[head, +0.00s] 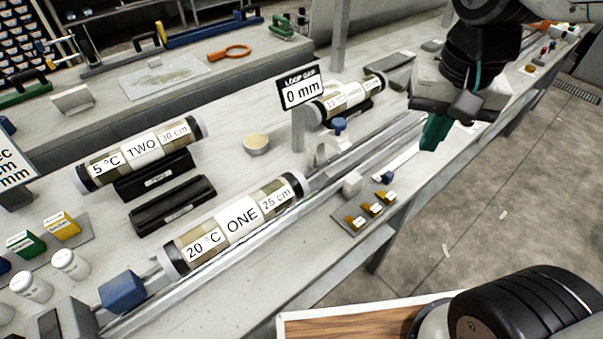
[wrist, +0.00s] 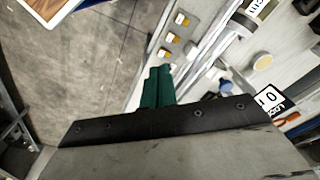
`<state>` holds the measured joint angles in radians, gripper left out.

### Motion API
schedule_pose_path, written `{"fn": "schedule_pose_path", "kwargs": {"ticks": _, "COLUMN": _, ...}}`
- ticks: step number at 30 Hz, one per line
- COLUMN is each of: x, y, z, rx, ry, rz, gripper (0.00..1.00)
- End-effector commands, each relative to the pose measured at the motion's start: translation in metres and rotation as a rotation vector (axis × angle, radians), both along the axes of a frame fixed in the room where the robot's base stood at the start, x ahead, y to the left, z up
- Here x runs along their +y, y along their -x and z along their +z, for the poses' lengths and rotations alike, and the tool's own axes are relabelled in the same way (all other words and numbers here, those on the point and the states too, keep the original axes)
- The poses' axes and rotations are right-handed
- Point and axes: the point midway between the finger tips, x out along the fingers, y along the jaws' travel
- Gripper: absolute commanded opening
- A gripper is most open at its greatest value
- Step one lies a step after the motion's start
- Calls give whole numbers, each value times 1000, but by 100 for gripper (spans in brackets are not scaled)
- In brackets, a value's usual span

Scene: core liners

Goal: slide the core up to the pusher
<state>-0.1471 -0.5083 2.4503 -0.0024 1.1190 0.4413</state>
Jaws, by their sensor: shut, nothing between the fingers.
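The core labelled ONE, 20 °C, 25 cm (head: 236,222) lies along a metal rail at the front of the bench. A blue block on the rail, which looks like the pusher (head: 122,291), is beyond its lower-left end. My gripper (head: 433,137) is shut and empty, above the bench's front edge at upper right, well away from the core.
Core TWO (head: 140,154) and a third core (head: 346,100) lie behind on black cradles. The loop gap sign (head: 301,88) reads 0 mm. White jars (head: 70,264) stand at lower left. Open floor lies right of the bench.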

Motion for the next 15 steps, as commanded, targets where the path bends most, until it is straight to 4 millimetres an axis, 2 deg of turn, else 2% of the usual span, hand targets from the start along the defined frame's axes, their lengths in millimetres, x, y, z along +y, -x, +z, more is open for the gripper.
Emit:
{"fn": "schedule_pose_path", "kwargs": {"ticks": 1, "x": 13, "y": -15, "z": -6, "rx": 17, "ry": -3, "rz": -45, "gripper": 0}}
{"fn": "schedule_pose_path", "kwargs": {"ticks": 6, "x": 59, "y": -61, "z": -27, "rx": 43, "ry": -16, "rz": -252, "gripper": 0}}
{"fn": "schedule_pose_path", "kwargs": {"ticks": 10, "x": 98, "y": -89, "z": -51, "rx": 61, "ry": -19, "rz": -406, "gripper": 0}}
{"fn": "schedule_pose_path", "kwargs": {"ticks": 15, "x": 142, "y": -111, "z": -81, "rx": 74, "ry": -18, "rz": -569, "gripper": 0}}
